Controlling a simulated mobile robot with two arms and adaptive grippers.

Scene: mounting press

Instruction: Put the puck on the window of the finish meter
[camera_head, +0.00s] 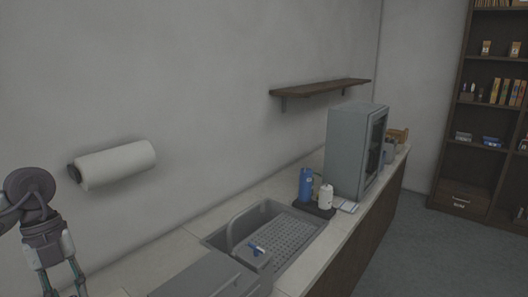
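I cannot make out the puck or the finish meter in the head view. My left gripper (62,284) hangs at the lower left, pointing down, beside the near end of the counter. Its two fingers are apart where they show, but the tips are cut off by the bottom edge. Whether anything is between them is hidden. My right gripper is not in view.
A grey machine (206,280) sits at the counter's near edge. Behind it are a sink (304,237), a blue bottle (306,186), a white bottle (326,197) and a tall grey cabinet (346,155).

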